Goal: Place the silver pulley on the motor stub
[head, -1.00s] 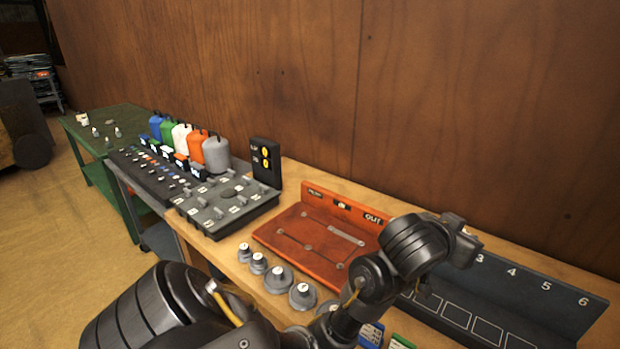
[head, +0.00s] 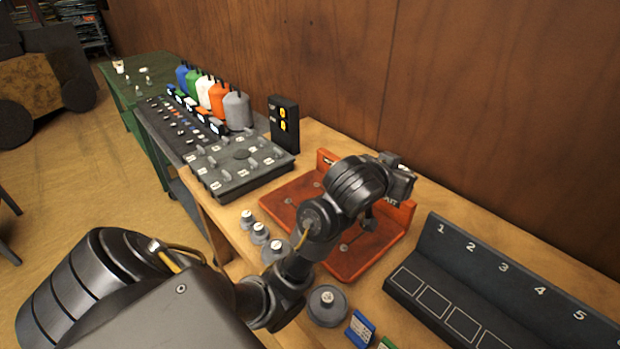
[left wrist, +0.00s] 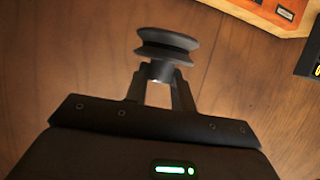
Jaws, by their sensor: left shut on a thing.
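My left gripper (left wrist: 158,82) is shut on the hub of a grooved pulley (left wrist: 167,48), which looks dark in the left wrist view and is held clear of any surface. In the head view my left arm comes in from the lower left and its wrist (head: 398,180) hangs over the orange-red board (head: 360,262). The arm hides the fingers and much of the pulley there. I cannot pick out the motor stub with certainty. My right gripper is in neither view.
Several grey discs with knobs, one large (head: 327,306), stand along the bench's front edge. A dark numbered rack (head: 500,275) is at right. A grey panel with knobs (head: 240,165), coloured bottles (head: 217,98) and a black box with yellow buttons (head: 284,125) stand at left. A wooden wall (head: 480,110) closes the back.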

